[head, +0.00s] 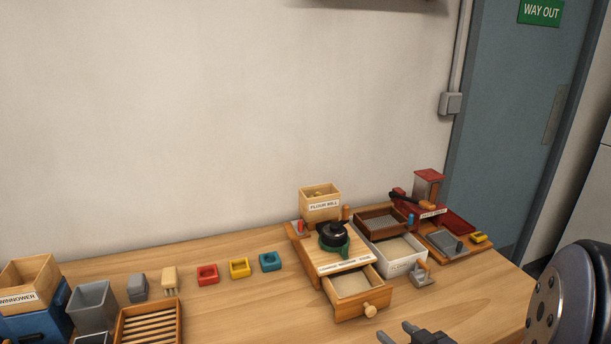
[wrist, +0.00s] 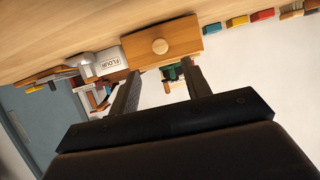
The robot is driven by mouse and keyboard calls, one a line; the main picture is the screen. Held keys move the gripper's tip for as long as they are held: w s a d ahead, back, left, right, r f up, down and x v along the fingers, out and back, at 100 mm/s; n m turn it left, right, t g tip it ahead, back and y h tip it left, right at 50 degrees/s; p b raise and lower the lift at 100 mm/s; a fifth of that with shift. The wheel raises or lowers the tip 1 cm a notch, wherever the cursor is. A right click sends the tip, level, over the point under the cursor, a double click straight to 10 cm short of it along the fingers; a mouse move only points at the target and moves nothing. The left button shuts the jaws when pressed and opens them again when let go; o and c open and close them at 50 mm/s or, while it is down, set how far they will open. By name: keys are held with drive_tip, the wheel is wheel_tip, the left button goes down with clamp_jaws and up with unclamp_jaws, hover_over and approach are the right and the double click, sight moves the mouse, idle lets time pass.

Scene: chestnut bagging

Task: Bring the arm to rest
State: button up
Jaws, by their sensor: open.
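My gripper (head: 398,332) is at the bottom edge of the head view, in front of the bench near the open drawer. In the wrist view my gripper (wrist: 162,72) shows two dark fingers spread apart with nothing held between them. That view is upside down. The flour mill (head: 335,262) stands on the bench with its drawer (head: 350,309) pulled out. The drawer's wooden front with a round knob (wrist: 160,46) lies beyond my fingertips in the wrist view. I cannot tell the exact gap between them.
A wooden bench (head: 230,315) runs along a pale wall. A white bin (head: 393,254) and a red-topped device (head: 429,187) stand right of the mill. Red, yellow and teal blocks (head: 239,268) sit left of it. A grey bin (head: 92,304) and slatted tray (head: 150,330) are further left.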

sight(373, 311)
drive_tip(key=b+x, duration=0.1)
drive_tip(key=x, duration=0.8)
drive_tip(key=shift+w+a, duration=0.25)
drive_tip(key=shift+w, duration=0.5)
